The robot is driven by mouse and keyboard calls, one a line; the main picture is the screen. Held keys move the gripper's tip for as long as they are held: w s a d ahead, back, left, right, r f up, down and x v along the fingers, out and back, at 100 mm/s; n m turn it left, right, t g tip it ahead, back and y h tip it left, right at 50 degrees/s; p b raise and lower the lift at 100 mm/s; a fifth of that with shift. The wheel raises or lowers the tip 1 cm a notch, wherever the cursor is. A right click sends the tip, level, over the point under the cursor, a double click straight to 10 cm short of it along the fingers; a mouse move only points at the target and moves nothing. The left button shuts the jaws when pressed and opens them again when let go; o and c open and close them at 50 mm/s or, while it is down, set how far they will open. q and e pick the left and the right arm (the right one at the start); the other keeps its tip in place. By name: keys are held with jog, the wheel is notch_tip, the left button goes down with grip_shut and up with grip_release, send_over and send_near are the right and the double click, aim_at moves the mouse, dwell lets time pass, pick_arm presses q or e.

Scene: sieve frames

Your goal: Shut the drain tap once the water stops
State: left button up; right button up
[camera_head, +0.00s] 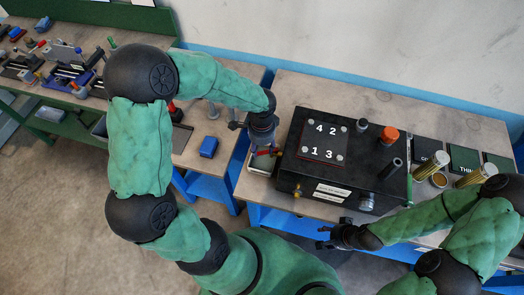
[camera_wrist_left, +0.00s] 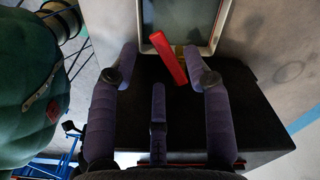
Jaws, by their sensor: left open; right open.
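The drain tap shows as a red lever (camera_wrist_left: 168,58) with a bit of yellow metal at its base in the left wrist view. In the head view a little of the red (camera_head: 264,151) shows beside the left end of the black box (camera_head: 340,175). My left gripper (camera_head: 262,143) is over it. In the wrist view its open fingers (camera_wrist_left: 160,62) stand on either side of the lever, the right finger close to it. A pale-rimmed grey tray (camera_wrist_left: 220,25) lies beyond the lever. I cannot make out any water. My right gripper (camera_head: 328,238) is open and empty in front of the box.
The box carries a plate numbered 1 to 4 (camera_head: 322,140), an orange knob (camera_head: 388,135) and posts. Brass cylinders (camera_head: 432,165) stand to its right. A blue block (camera_head: 209,147) lies on the left table. A cluttered green bench (camera_head: 70,105) is further left.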

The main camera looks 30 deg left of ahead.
aim_at(267, 153)
pick_arm(q)
jog(key=shift+f, duration=1.35)
grip_shut()
jog(key=shift+d, duration=0.1)
